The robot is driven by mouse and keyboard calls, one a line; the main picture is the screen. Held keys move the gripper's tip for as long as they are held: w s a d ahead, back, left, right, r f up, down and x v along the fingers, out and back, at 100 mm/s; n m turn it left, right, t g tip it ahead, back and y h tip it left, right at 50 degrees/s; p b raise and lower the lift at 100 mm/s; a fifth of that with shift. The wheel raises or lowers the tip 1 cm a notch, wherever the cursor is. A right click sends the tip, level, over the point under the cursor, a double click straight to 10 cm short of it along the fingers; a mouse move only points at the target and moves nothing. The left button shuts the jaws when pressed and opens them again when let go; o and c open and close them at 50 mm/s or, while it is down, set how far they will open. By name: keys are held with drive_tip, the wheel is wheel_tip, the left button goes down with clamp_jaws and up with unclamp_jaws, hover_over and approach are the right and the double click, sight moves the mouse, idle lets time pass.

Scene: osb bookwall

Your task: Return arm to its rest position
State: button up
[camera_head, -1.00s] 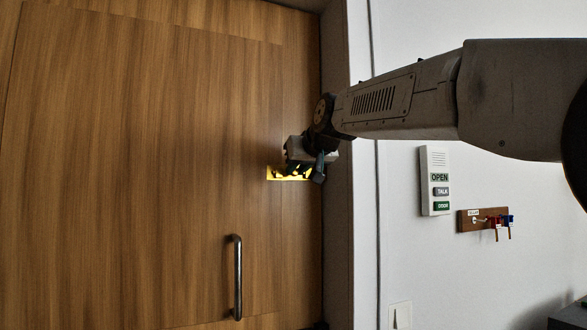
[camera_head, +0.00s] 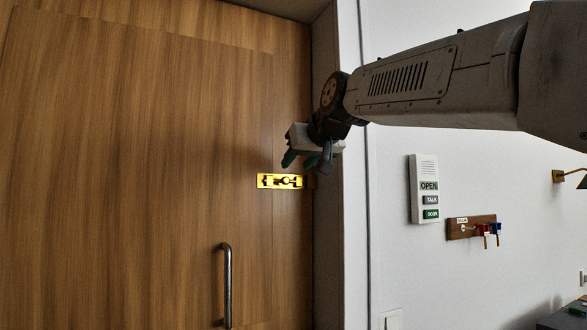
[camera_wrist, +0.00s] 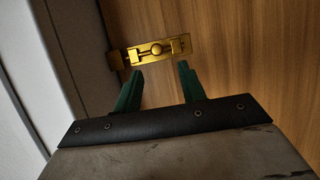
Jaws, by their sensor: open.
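My gripper (camera_head: 306,163) is at the end of my arm, which reaches in from the right in the head view. In the wrist view its two green fingers (camera_wrist: 160,72) stand apart with nothing between them. A brass latch (camera_head: 280,181) is fixed across the wooden door's edge, just below the gripper in the head view. The latch also shows in the wrist view (camera_wrist: 157,49), just beyond the fingertips and apart from them.
The wooden door (camera_head: 130,150) has a metal bar handle (camera_head: 227,285). A door frame (camera_head: 328,230) stands right of it. On the white wall are an intercom panel (camera_head: 424,188), a key rack (camera_head: 470,227) and a light switch (camera_head: 391,319).

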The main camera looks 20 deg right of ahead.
drive_tip(key=shift+s, duration=0.1)
idle(0.4)
drive_tip(key=s+a+f+g, duration=0.1)
drive_tip(key=s+f+g, duration=0.4)
drive_tip(key=f, duration=0.7)
drive_tip(key=s+a+f+g, duration=0.1)
drive_tip(key=s+f+g, duration=0.1)
drive_tip(key=s+f, duration=0.65)
drive_tip(key=s+a+f+g, duration=0.1)
drive_tip(key=s+f+g, duration=0.4)
drive_tip(key=s+f, duration=1.4)
wheel_tip(320, 180, down, 3)
drive_tip(key=shift+a+r, duration=0.15)
drive_tip(key=shift+a, duration=0.25)
drive_tip(key=shift+c, duration=0.4)
